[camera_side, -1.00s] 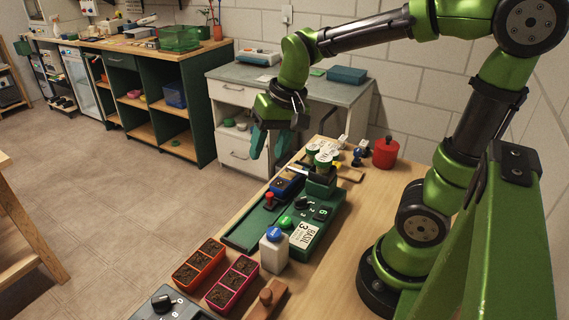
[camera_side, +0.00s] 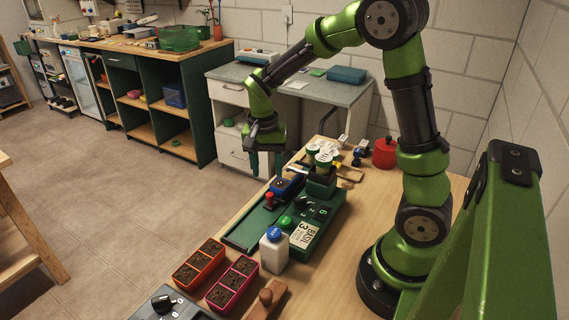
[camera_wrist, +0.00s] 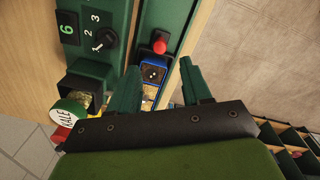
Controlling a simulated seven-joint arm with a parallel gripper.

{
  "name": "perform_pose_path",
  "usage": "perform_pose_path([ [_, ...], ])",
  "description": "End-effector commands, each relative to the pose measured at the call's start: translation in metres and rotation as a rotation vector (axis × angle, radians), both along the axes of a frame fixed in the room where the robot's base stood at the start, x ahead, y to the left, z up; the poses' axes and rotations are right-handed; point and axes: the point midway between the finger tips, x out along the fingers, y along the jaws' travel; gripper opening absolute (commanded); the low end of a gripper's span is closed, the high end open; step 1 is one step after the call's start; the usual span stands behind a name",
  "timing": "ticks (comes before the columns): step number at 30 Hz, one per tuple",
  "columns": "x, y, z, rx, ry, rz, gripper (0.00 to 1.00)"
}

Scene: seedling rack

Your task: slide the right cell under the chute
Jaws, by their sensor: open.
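A blue cell (camera_side: 283,188) with a dark top sits in the track of the green rack (camera_side: 240,232). It also shows in the wrist view (camera_wrist: 152,73), between my finger lines, with a red knob (camera_wrist: 160,44) close beyond it. The dark green chute housing (camera_side: 321,184) stands to the right of the blue cell in the side view, with round white-lidded pots on it. One lid (camera_wrist: 68,117) reads KALE in the wrist view. My gripper (camera_side: 266,174) is open and empty, pointing down by the blue cell's far left end. I cannot tell whether a finger touches it.
A dial (camera_side: 305,206) and a BASIL 3 label (camera_side: 304,235) are on the rack. A white bottle with a blue cap (camera_side: 273,252) stands at its near end. Orange (camera_side: 199,264) and magenta (camera_side: 232,284) soil trays lie nearer. A red canister (camera_side: 385,152) stands behind.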

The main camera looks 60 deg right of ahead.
Motion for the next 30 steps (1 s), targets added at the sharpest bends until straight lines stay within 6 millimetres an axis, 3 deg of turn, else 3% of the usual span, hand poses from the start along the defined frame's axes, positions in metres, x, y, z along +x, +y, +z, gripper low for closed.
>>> perform_pose_path([
  [3,-0.002,-0.001,-0.027,0.000,0.006,0.000,0.48],
  [9,-0.003,-0.001,-0.059,0.000,0.004,0.001,0.48],
  [15,-0.003,-0.002,-0.073,0.000,0.000,0.000,0.48],
  [23,-0.003,-0.002,-0.074,0.000,-0.001,0.001,0.48],
  [24,-0.003,-0.001,-0.074,0.000,-0.001,0.001,0.47],
  [30,-0.003,-0.001,-0.074,0.000,-0.001,0.001,0.16],
])
